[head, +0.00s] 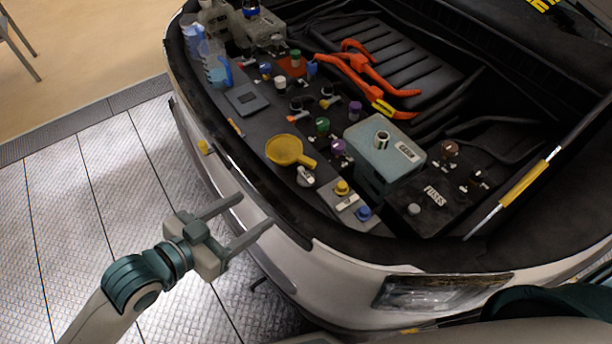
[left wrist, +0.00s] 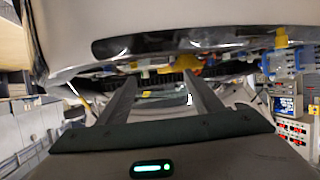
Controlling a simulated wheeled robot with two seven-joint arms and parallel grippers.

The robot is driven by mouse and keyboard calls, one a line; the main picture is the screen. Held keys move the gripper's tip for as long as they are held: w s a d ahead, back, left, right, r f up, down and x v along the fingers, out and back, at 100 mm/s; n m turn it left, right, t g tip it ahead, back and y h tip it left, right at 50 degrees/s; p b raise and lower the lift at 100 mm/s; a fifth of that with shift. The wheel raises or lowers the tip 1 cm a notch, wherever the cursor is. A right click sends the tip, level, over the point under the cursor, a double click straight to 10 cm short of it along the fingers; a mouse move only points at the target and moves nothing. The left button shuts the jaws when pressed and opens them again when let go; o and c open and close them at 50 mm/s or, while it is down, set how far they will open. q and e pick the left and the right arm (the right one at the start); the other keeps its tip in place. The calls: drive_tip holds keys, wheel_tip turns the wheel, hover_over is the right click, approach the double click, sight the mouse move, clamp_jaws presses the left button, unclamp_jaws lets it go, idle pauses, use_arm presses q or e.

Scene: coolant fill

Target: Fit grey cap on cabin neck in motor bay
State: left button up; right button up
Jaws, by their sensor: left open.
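My left gripper (head: 256,210) is open and empty, in front of the car's front edge and outside the motor bay. Its two fingers also show apart in the left wrist view (left wrist: 160,82). A small light grey cap (head: 414,208) sits on the black fuse box at the right of the bay. Another pale grey-white piece (head: 305,177) lies beside the yellow funnel, and I cannot tell if it is a cap. Several necks and caps stand in the bay; which neck is the cabin one is too small to tell. My right gripper is not in view.
The yellow funnel (head: 284,150) lies near the bay's front edge. A yellow cap (head: 342,187) and a blue cap (head: 364,213) sit to its right. A grey box (head: 385,165) and orange cables (head: 365,72) stand higher. The raised front rim (head: 290,228) borders the bay.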

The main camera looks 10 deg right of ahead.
use_arm(q)
drive_tip(key=p, duration=0.3)
approach(301, 181)
drive_tip(key=x, duration=0.4)
drive_tip(key=shift+w+f, duration=0.1)
drive_tip(key=shift+w, duration=0.05)
drive_tip(key=shift+w+d+p, duration=0.25)
drive_tip(key=shift+d+p, duration=0.15)
drive_tip(key=p+x, duration=0.1)
drive_tip(key=x, duration=0.2)
drive_tip(key=shift+w+d, duration=0.15)
drive_tip(key=shift+d, duration=0.2)
drive_tip(key=shift+w+d+f+p, duration=0.1)
drive_tip(key=shift+p, duration=0.2)
drive_tip(key=shift+f, duration=0.1)
drive_tip(key=shift+f, duration=0.1)
